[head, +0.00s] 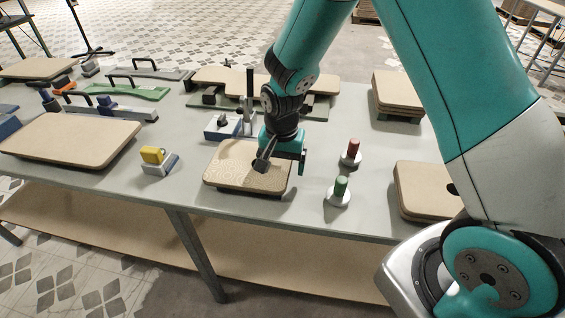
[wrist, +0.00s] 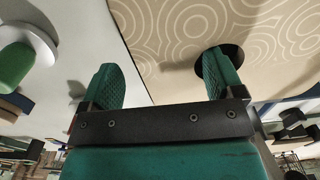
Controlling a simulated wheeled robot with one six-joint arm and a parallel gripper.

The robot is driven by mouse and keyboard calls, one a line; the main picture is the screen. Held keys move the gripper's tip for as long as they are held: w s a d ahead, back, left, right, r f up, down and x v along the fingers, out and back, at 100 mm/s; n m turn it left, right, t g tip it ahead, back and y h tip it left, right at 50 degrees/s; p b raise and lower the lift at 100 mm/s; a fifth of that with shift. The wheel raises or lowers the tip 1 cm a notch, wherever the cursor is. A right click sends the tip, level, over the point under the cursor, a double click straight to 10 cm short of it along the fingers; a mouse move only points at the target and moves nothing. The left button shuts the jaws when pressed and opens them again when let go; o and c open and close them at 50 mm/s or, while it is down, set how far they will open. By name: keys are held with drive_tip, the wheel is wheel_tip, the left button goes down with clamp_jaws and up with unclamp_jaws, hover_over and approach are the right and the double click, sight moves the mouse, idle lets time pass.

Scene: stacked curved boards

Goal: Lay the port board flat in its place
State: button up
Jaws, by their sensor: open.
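The port board appears to be the tan board (head: 232,160) with rounded corners, a pattern on top and a dark hole. It lies at the middle of the table's front, a little above the tabletop on something dark. My gripper (head: 266,158) is low at its right part. In the wrist view the patterned board (wrist: 170,30) fills the upper right. My gripper (wrist: 163,80) is open there, one finger at the dark hole and the other beyond the board's edge, over the grey table. I cannot tell how deep the finger at the hole reaches.
A green peg (head: 341,187) and a red peg (head: 351,150) stand on white discs to the right. A tan board (head: 420,185) with a dark hole lies further right. A yellow-topped block (head: 153,156) and a large tan board (head: 70,137) are left. Bare table (head: 215,205) shows in front.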

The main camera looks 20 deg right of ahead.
drive_tip(key=shift+r+p, duration=2.3)
drive_tip(key=shift+r, duration=0.7)
drive_tip(key=shift+w, duration=0.1)
drive_tip(key=shift+o, duration=1.2)
wheel_tip(320, 180, up, 17)
drive_tip(key=b, duration=0.1)
drive_tip(key=shift+r+b, duration=0.15)
drive_tip(key=shift+b, duration=0.25)
